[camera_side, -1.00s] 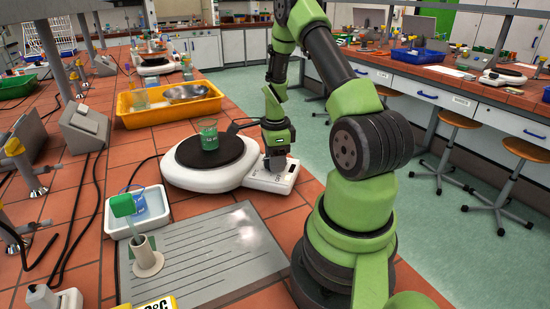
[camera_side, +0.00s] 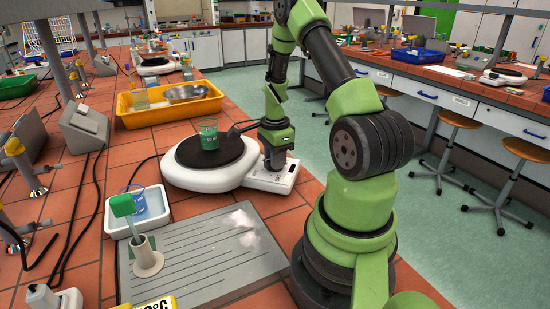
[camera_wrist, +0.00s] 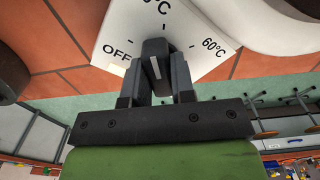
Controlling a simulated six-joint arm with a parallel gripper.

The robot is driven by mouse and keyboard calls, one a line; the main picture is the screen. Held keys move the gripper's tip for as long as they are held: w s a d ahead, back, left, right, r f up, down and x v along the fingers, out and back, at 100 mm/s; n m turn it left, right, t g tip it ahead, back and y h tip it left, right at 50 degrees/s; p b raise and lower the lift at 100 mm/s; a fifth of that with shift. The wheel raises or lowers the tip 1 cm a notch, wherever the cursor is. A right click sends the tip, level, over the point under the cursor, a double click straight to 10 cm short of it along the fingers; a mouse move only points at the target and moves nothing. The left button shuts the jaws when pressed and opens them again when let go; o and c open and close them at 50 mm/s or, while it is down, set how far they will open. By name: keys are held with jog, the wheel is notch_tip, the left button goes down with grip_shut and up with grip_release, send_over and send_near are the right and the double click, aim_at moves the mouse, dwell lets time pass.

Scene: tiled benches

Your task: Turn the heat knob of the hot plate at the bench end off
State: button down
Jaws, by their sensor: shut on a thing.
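The hot plate (camera_side: 190,178) has a round dark top and a white body at the bench end. A beaker of green liquid (camera_side: 208,135) stands on its top. My gripper (camera_side: 275,164) is down at the white control panel (camera_side: 284,178). In the wrist view my gripper (camera_wrist: 156,85) is shut on the dark heat knob (camera_wrist: 155,58), a finger on each side. The panel (camera_wrist: 112,30) shows "OFF" left of the knob and "60°C" to its right. A pale mark on the knob shows between the fingers. The fingers hide the knob in the side view.
A yellow tray (camera_side: 128,119) with a metal bowl stands behind the hot plate. A white tray (camera_side: 155,222) with a blue-marked beaker is in front of it, near a grey ridged board (camera_side: 190,283). The aisle floor lies right of the bench.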

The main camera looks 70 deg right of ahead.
jog(key=n, duration=0.4)
jog(key=shift+n, duration=2.3)
jog(key=c, duration=1)
grip_release()
jog(key=shift+o, duration=0.2)
jog(key=shift+r, duration=0.1)
notch_tip(320, 180, up, 10)
jog(key=shift+f, duration=0.1)
